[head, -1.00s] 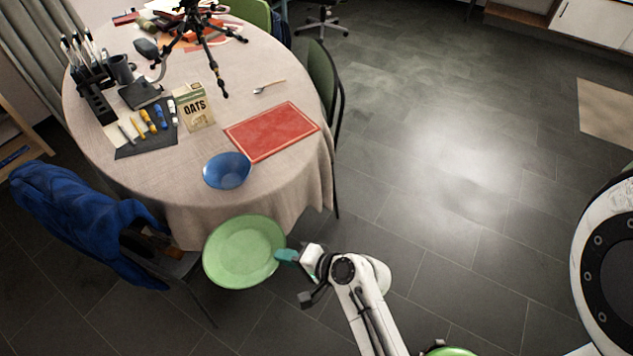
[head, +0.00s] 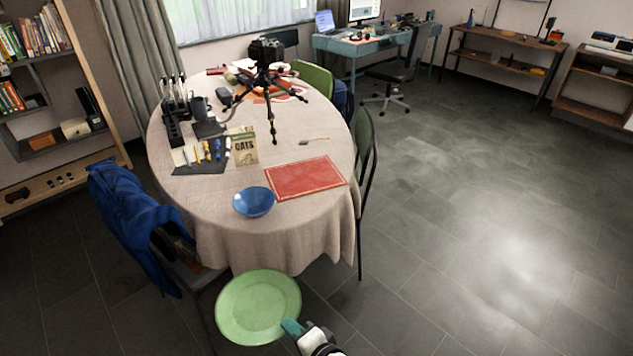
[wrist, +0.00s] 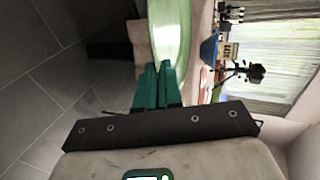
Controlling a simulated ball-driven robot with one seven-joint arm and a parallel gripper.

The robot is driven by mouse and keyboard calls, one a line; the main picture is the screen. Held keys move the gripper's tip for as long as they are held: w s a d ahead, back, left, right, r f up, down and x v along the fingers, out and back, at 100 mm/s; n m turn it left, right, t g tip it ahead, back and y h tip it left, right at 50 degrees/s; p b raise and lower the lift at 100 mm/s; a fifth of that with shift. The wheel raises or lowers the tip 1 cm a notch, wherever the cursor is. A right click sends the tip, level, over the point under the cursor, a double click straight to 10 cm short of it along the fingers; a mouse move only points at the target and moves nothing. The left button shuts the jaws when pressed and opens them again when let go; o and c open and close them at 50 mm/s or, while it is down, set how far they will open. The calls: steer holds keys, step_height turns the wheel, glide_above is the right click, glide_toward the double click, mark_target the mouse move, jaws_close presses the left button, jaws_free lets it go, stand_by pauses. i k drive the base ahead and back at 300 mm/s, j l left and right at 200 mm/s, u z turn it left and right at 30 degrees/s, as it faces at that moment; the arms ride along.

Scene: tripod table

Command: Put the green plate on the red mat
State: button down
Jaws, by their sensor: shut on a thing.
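The green plate (head: 258,307) is held out in front of the near side of the table, over the floor and below the tabletop in the head view. My gripper (head: 291,328) is shut on its right rim. In the wrist view the teal fingers (wrist: 158,84) close together at the edge of the green plate (wrist: 168,35). The red mat (head: 306,178) lies flat on the right front part of the tabletop, with nothing on it.
A blue bowl (head: 254,202) stands left of the mat near the table's front edge. An oats box (head: 244,146), a fork (head: 314,140) and a black tripod (head: 265,75) stand or lie behind. Chairs flank the round table (head: 215,215); a blue jacket (head: 130,215) hangs on the left one.

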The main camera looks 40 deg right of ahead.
mark_target(305, 176)
steer(key=z, duration=1.3)
steer(key=j+z, duration=0.4)
steer(key=j, duration=1.55)
steer(key=i, duration=0.05)
